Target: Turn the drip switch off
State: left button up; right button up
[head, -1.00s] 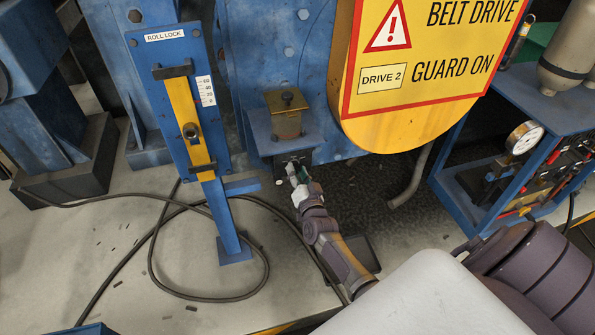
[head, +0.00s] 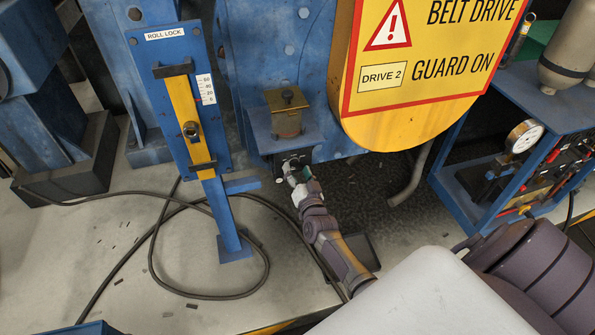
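A small dark switch box (head: 293,159) sits under a blue bracket that carries a brass-coloured pot (head: 286,115); I take this box to be the drip switch. My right gripper (head: 294,176) is at the front of the box, touching it or very close. The fingers are small and partly hidden, so I cannot tell if they are open or shut. The switch's lever and its position are hidden by the gripper. My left gripper is not in view.
A blue roll lock post (head: 228,225) with a yellow bar stands left. The yellow belt guard (head: 400,125) hangs close at the right. A black cable (head: 150,250) loops on the floor. A blue frame with a gauge (head: 524,136) stands far right.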

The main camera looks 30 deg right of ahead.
jog(key=v, duration=1.2)
dwell(0.4)
